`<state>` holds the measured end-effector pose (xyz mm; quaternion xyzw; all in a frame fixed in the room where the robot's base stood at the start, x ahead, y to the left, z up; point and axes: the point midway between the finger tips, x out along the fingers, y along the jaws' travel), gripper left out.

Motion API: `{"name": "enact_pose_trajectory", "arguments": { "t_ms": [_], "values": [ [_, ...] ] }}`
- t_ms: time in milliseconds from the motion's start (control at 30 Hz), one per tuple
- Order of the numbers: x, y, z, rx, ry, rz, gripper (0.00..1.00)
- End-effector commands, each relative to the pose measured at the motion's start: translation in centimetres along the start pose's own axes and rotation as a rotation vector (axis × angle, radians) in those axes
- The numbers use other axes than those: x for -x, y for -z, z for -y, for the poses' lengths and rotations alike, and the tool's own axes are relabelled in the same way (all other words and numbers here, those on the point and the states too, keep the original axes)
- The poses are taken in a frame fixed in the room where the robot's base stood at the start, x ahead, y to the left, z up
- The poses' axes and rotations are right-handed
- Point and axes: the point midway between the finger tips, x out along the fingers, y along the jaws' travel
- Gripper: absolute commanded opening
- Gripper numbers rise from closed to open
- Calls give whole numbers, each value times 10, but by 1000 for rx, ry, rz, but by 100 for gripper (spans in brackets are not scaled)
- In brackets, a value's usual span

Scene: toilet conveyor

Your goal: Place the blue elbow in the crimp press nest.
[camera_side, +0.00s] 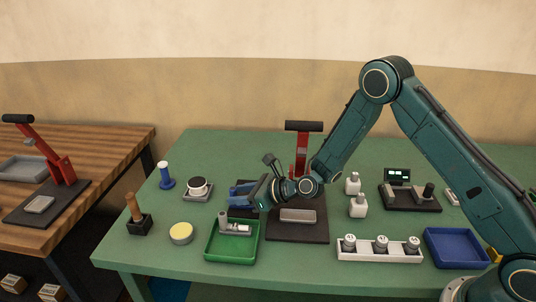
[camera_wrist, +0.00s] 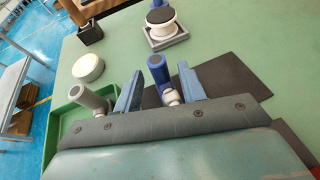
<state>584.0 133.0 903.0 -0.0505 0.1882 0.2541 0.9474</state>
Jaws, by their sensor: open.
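The blue elbow (camera_wrist: 157,70), a blue tube with a pale fitting at its lower end, shows in the wrist view between the two blue fingers of my gripper (camera_wrist: 161,73). The fingers are open, with gaps visible beside the elbow. In the side view my gripper (camera_side: 240,192) is low over a dark mat, behind the green tray, and the elbow cannot be told apart from the fingers. The crimp press (camera_side: 302,150) has a red lever with a black handle. Its light grey nest (camera_side: 298,216) sits on the dark base, right of my gripper, and looks empty.
A green tray (camera_side: 209,250) with a grey elbow (camera_side: 235,229) lies in front of my gripper. A white rack (camera_side: 352,255) with several fittings and an empty blue tray (camera_side: 455,248) are to the right. A yellow-topped disc (camera_side: 181,233) stands left. Another red-levered press (camera_side: 58,165) stands on the wooden table.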

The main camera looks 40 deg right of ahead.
Motion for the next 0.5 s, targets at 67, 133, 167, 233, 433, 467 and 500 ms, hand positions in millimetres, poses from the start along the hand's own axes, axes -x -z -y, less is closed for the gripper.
{"name": "enact_pose_trajectory", "arguments": {
  "t_ms": [67,133,167,233,433,467,500],
  "values": [
    [0,0,0,0,0,0,40],
    [2,0,0,0,0,0,40],
    [2,0,0,-1,0,0,40],
    [5,0,0,0,1,0,40],
    [21,0,0,-1,1,-1,40],
    [24,0,0,-2,2,-1,40],
    [29,0,1,-1,2,-1,40]
  ]
}}
